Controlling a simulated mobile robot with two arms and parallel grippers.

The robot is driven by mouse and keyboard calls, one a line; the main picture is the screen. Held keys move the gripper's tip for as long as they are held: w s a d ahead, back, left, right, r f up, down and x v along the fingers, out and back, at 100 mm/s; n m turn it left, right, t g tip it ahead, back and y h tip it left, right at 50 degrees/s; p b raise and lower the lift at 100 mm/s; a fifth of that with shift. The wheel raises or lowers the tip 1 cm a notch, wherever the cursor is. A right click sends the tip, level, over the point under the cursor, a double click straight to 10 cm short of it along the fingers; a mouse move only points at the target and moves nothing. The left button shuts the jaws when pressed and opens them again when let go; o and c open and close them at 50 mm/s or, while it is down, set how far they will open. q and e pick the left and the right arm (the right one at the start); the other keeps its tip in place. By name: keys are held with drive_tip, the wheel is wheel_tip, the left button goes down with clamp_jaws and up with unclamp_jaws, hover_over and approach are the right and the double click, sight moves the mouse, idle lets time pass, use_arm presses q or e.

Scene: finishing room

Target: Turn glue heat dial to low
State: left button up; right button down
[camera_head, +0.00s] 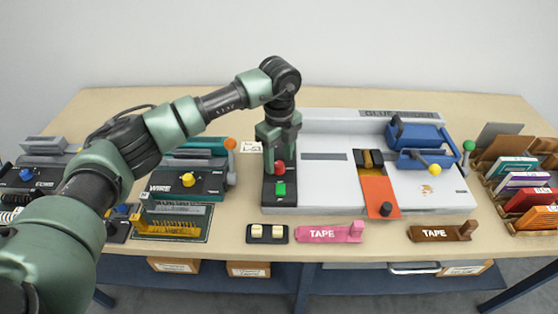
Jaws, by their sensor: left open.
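The glue binder (335,200) is a wide light-grey machine at the middle right of the table, with a "GLUE BINDER" label at its back. A dark control panel (282,201) is at its left end, with a red button (280,168) and a green button (280,189). My left gripper (278,150) points down over the back of this panel, behind the red button. It is open; its fingertips are hard to make out. I cannot make out the heat dial; the gripper covers the back of the panel. My right gripper is not in view.
Two blue clamp parts (428,158) and an orange strip (377,189) are on the binder. Pink (320,233) and brown (436,234) tape dispensers and a two-switch block (267,234) line the front edge. A wire machine (185,182) stands left, book racks (525,185) right.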

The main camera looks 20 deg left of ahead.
sight(279, 164)
use_arm(q)
wheel_tip(279, 164, up, 7)
drive_tip(key=shift+f+b, duration=0.2)
drive_tip(key=shift+b, duration=0.4)
